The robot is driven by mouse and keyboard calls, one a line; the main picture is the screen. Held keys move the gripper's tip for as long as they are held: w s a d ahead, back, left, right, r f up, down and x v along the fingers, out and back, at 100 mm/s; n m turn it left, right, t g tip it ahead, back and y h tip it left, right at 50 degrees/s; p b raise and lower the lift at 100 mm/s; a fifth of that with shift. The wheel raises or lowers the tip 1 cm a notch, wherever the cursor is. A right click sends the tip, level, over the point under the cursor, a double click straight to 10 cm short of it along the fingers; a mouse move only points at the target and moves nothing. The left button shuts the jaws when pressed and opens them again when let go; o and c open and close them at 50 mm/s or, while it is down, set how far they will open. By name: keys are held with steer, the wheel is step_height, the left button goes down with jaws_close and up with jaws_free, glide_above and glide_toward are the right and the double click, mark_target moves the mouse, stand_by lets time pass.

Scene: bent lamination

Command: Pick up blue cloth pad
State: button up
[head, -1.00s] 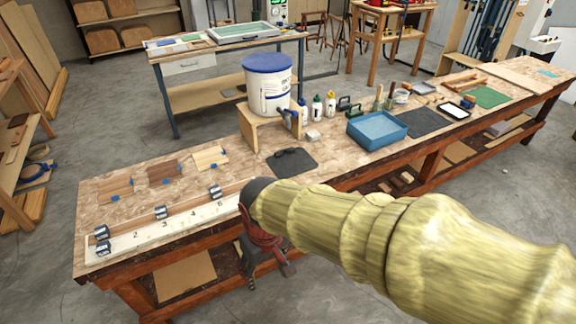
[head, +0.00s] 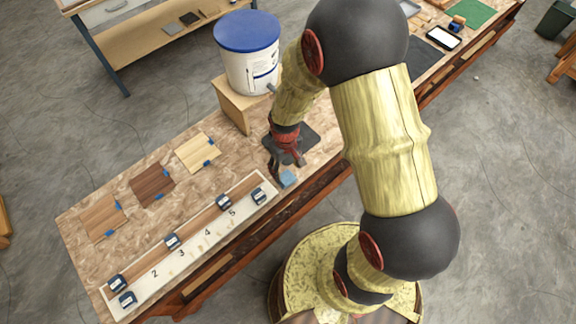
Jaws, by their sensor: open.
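The blue cloth pad (head: 288,178) is a small light-blue square at the front edge of the workbench, at the near edge of a dark mat (head: 301,139). My gripper (head: 281,172) points down right beside the pad, at its left and upper side. The black fingers are open, and one overlaps the view close to the pad. I cannot tell whether they touch it. Part of the mat is hidden behind my gripper.
A white numbered board (head: 192,248) with several dark clamps lies left of my gripper. Wood samples (head: 152,184) lie behind it. A white bucket with a blue lid (head: 249,70) stands on a wooden stand (head: 232,103) behind my gripper.

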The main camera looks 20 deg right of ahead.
mark_target(286, 177)
steer(key=shift+s+f, duration=0.25)
steer(key=shift+f, duration=0.25)
steer(key=shift+w+f, duration=0.25)
steer(key=shift+f, duration=0.6)
step_height(286, 177, down, 5)
steer(key=shift+w+d+b, duration=0.1)
steer(key=shift+w+b, duration=0.05)
steer(key=shift+b, duration=0.45)
steer(key=shift+c, duration=1.2)
steer(key=c, duration=0.4)
steer(key=shift+c, duration=0.4)
steer(key=shift+r, duration=0.1)
